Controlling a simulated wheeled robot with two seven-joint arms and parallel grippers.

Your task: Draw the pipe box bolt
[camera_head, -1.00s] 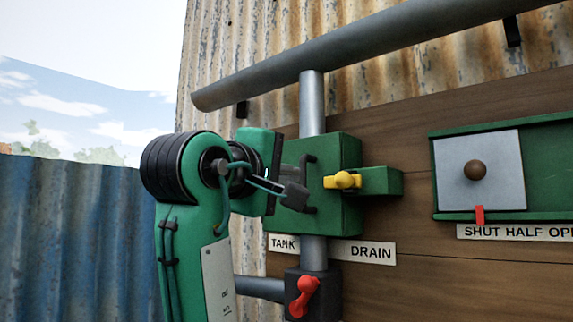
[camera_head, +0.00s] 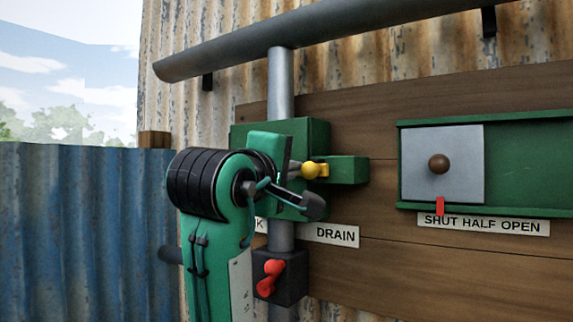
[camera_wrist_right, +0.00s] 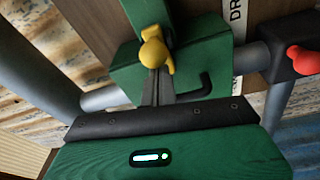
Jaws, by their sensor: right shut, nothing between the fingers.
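The pipe box (camera_head: 310,137) is a green box on the grey vertical pipe, also in the right wrist view (camera_wrist_right: 207,62). The yellow bolt (camera_head: 312,171) shows at its right side, by a narrow green block (camera_head: 348,169). In the wrist view the yellow bolt (camera_wrist_right: 154,53) has a round knob and a bent end. My right gripper (camera_head: 296,169) is shut and empty, its tips right at the yellow knob. In the wrist view its fingers (camera_wrist_right: 157,85) end just at the knob; whether they touch is unclear. My right arm hides part of the box. My left gripper is out of view.
A red-handled valve (camera_head: 269,278) sits on the pipe below, by the DRAIN label (camera_head: 337,235). A green-framed slide with a grey plate (camera_head: 442,185) and brown knob is to the right. A thick grey pipe (camera_head: 330,45) crosses above.

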